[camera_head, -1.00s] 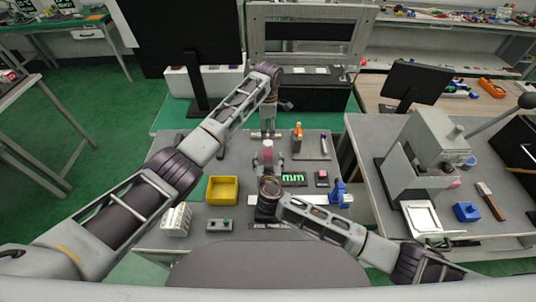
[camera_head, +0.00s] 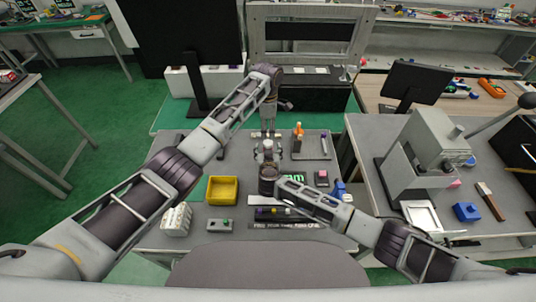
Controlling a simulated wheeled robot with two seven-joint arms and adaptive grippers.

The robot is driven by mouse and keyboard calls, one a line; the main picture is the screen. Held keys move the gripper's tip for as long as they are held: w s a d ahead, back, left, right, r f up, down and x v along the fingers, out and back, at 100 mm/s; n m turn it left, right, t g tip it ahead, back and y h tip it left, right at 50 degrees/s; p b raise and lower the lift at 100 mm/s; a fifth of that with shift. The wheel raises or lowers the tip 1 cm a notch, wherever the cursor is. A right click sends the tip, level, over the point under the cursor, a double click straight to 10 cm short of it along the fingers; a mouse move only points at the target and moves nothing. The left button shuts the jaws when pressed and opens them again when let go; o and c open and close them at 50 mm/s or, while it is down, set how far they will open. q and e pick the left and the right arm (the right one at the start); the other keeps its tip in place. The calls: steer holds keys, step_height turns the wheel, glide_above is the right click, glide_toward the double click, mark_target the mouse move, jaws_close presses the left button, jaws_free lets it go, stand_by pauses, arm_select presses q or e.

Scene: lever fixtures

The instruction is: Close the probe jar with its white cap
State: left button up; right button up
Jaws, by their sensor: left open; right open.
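My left gripper (camera_head: 268,134) is open and points down over the back middle of the grey table. My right gripper (camera_head: 268,153) is open just in front of it, pointing away from me. A small pale object (camera_head: 268,145), which may be the probe jar or its white cap, shows between the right fingers. It is too small to tell whether they touch it. The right wrist hides what lies directly under it. I cannot make out the jar and cap as separate things.
A yellow bin (camera_head: 222,190) and a grey switch box (camera_head: 220,225) are at left. A green-lit display (camera_head: 293,178), partly covered by my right arm, and an orange-topped bottle (camera_head: 298,137) are to the right. A dark lettered strip (camera_head: 285,225) lies at the front.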

steer(key=shift+x, duration=1.1)
steer(key=c, duration=1.4)
arm_select(q)
steer(key=shift+o, duration=0.4)
arm_select(e)
jaws_close()
arm_select(q)
steer(key=o, duration=0.5)
steer(key=shift+r, duration=6)
